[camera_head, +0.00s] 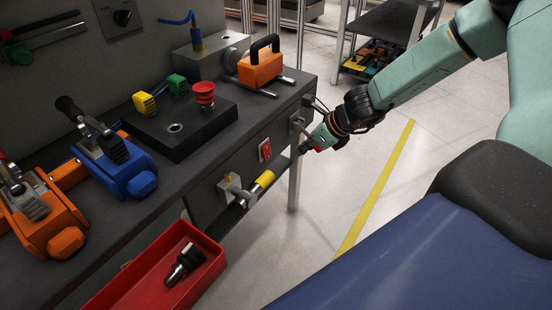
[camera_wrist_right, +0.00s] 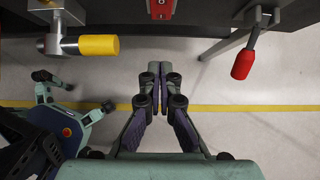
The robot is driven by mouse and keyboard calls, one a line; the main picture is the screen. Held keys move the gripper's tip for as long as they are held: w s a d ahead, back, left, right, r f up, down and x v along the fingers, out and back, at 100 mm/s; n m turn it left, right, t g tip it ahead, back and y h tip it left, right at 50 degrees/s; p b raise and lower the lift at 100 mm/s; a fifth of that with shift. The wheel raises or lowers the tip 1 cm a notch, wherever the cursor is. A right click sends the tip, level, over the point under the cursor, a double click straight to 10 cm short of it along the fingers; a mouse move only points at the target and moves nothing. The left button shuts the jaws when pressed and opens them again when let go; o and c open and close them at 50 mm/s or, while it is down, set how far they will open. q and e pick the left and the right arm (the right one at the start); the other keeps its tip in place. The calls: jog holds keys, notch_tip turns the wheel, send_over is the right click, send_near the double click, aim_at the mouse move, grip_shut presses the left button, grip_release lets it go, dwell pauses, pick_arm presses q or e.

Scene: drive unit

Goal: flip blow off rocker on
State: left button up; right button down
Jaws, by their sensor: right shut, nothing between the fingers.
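The red rocker switch (camera_head: 265,150) sits on the dark front panel of the bench. It also shows at the top edge of the right wrist view (camera_wrist_right: 161,8), partly cut off, so its position cannot be read there. My right gripper (camera_head: 308,147) is off to the right of the rocker in the head view, near the bench's corner, and apart from the rocker. In the right wrist view its fingers (camera_wrist_right: 152,88) are together with nothing between them, in line with the rocker. My left gripper is not in view.
A valve with a yellow handle (camera_head: 263,182) is left of and below the rocker. A red-handled lever (camera_wrist_right: 243,63) hangs right of the fingers. A red tray (camera_head: 150,265) holds a dark fitting. Floor in front of the panel is clear.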

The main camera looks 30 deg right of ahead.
aim_at(267, 152)
jog(key=w+a+f+b, duration=0.3)
jog(key=w+f+b, duration=0.4)
jog(key=w+b, duration=0.1)
jog(key=shift+w+a+f, duration=0.15)
jog(key=shift+f, duration=0.1)
dwell(0.4)
jog(key=shift+w+a+f+b, duration=0.1)
jog(key=shift+w+f+b, duration=0.15)
jog(key=shift+w+b, duration=0.15)
dwell(0.3)
